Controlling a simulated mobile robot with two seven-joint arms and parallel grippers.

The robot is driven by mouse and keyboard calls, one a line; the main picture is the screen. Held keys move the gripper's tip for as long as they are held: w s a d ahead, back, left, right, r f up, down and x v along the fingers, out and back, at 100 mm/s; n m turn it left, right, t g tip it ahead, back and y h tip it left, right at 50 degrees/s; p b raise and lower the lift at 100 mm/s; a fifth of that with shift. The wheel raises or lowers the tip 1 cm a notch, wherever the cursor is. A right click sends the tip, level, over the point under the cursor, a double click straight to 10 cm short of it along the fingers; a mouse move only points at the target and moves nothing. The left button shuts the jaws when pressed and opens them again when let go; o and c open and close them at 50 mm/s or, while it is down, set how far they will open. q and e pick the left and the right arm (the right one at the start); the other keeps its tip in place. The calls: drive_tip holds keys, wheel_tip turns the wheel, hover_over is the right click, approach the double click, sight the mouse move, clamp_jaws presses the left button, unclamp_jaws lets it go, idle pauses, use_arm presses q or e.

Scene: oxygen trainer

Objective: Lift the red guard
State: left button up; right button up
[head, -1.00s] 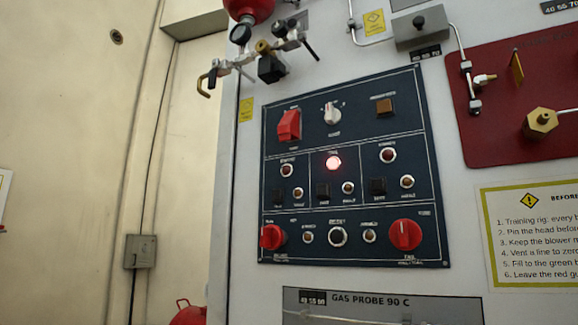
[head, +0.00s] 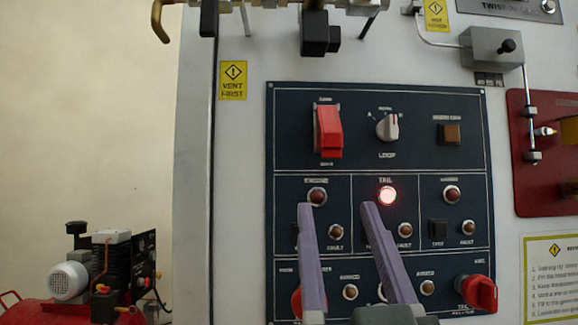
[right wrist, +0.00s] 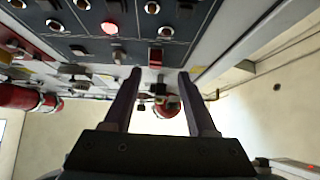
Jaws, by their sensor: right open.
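The red guard (head: 328,131) is a red block at the upper left of the dark blue panel (head: 360,93). It also shows in the right wrist view (right wrist: 155,57), just beyond and between the fingertips. My right gripper (head: 337,207) is open, with two long purple-grey fingers pointing up in front of the panel. In the head view its tips lie below the guard, with nothing between them. No contact shows. The right gripper also fills the lower right wrist view (right wrist: 159,73). My left gripper is not in view.
A white rotary knob (head: 388,127) and an amber square button (head: 448,133) sit right of the guard. A red lamp (head: 386,195) glows below. A red knob (head: 477,292) juts out at lower right. Pipes and valves (head: 318,38) hang above the panel. A compressor (head: 100,265) stands at left.

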sight(332, 154)
drive_tip(key=x, duration=1)
drive_tip(key=shift+s+d+r, duration=0.35)
drive_tip(key=shift+r, duration=0.1)
clamp_jaws()
idle(0.8)
